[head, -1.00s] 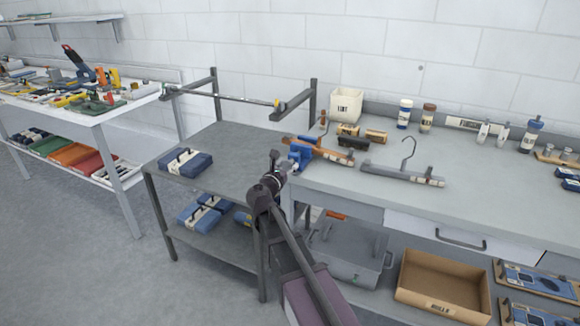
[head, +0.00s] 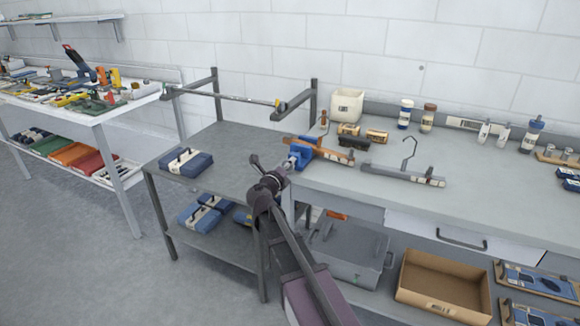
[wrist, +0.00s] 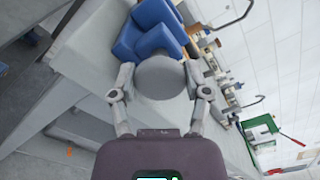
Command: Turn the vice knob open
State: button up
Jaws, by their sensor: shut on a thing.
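The blue vice (head: 301,155) is at the left front edge of the grey workbench. It also shows at the top of the wrist view (wrist: 152,34). Its round grey knob (wrist: 162,77) faces the wrist camera. My gripper (head: 278,177) reaches the vice from the front. In the wrist view my gripper (wrist: 160,84) has one finger on each side of the knob and is shut on it. A brown wooden bar (head: 326,150) lies across the vice; I cannot tell whether the jaws clamp it. The knob is mostly hidden in the head view.
A grey hanger-like piece (head: 403,175) lies on the bench right of the vice. A dark cart (head: 225,145) with a blue case (head: 187,163) stands to the left. A cardboard box (head: 440,283) sits below the bench. The bench's right middle is clear.

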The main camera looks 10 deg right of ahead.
jog(key=shift+d+n, duration=0.1)
jog(key=shift+n, duration=1.8)
jog(key=o, duration=1.1)
jog(key=shift+s, duration=0.1)
jog(key=shift+v, duration=3.95)
